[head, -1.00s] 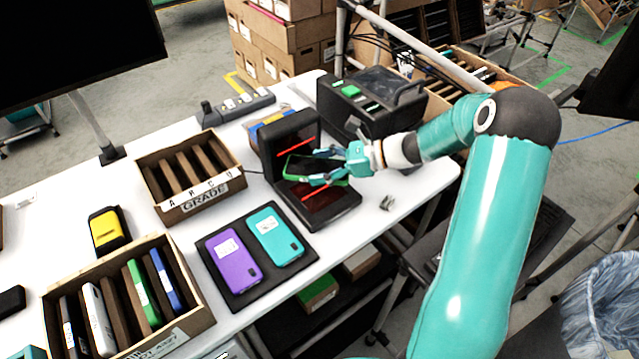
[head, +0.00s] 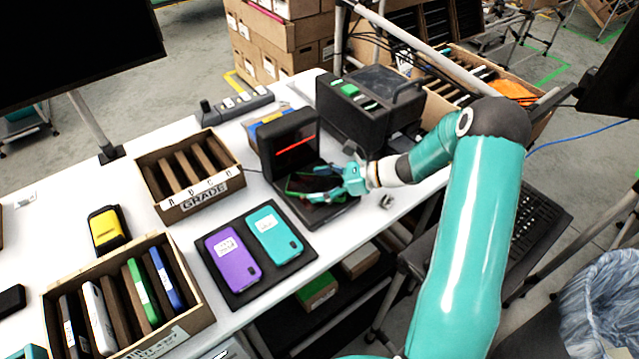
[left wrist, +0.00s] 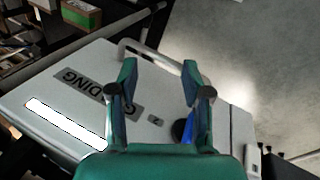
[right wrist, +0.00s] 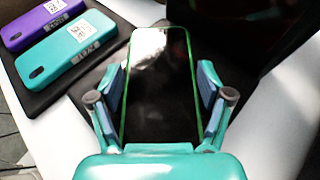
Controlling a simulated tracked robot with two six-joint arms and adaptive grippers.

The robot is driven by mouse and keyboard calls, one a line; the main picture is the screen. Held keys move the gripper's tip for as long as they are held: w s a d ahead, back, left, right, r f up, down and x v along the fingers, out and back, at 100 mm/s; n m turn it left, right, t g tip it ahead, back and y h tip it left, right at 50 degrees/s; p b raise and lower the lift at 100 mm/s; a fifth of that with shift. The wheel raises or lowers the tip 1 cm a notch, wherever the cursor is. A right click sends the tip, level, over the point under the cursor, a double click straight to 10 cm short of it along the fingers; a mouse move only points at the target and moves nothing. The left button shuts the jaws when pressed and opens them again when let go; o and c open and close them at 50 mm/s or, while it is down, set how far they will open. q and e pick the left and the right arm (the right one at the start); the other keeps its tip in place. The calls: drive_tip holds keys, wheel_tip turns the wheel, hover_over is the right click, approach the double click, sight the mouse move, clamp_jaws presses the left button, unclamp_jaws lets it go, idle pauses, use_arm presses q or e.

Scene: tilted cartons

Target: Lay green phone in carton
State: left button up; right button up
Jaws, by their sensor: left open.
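The green phone (head: 304,186), dark-screened with a green edge, is at the black scanner stand (head: 335,212). In the right wrist view the phone (right wrist: 160,90) lies between the fingers of my right gripper (right wrist: 160,72). One finger is along each long side; whether they press on it I cannot tell. The right gripper also shows in the head view (head: 322,184). A carton (head: 200,197) labelled GRADE has empty-looking slots between dividers. A nearer carton (head: 185,335) holds several upright phones, one green. My left gripper (left wrist: 160,75) is open and empty over a grey panel marked GRADING.
A yellow device (head: 105,231) is at the left. A black case (head: 370,108) stands behind my right gripper.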

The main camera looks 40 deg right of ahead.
drive_tip(key=shift+o, duration=1.2)
